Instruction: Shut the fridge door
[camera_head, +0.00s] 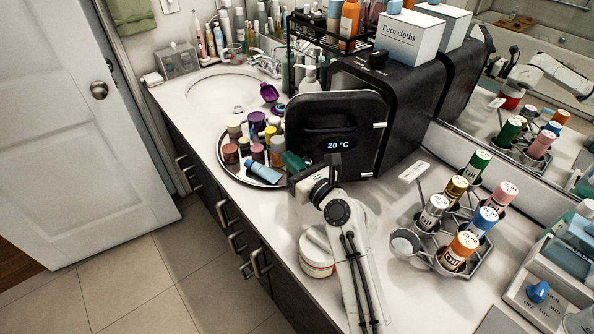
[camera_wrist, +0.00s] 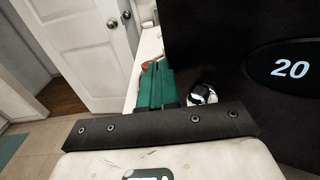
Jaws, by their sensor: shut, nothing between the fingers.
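The black mini fridge (camera_head: 408,85) stands on the counter against the mirror wall. Its door (camera_head: 335,112), with a "20 °C" display, is swung out from the body and its outer face is toward me. In the wrist view the door (camera_wrist: 220,50) fills the right side. My gripper (camera_head: 291,161) has green fingers, which are shut and empty. It is at the door's lower left edge, beside the round tray. In the wrist view the gripper (camera_wrist: 152,70) is left of the door face. I cannot tell whether it touches the door.
A round tray (camera_head: 226,160) crowded with jars and bottles lies left of the door. A rack of oil bottles (camera_head: 462,210) stands to the right, and a lidded jar (camera_head: 316,258) near the front edge. A face cloths box (camera_head: 408,38) tops the fridge. The sink (camera_head: 215,92) is beyond.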

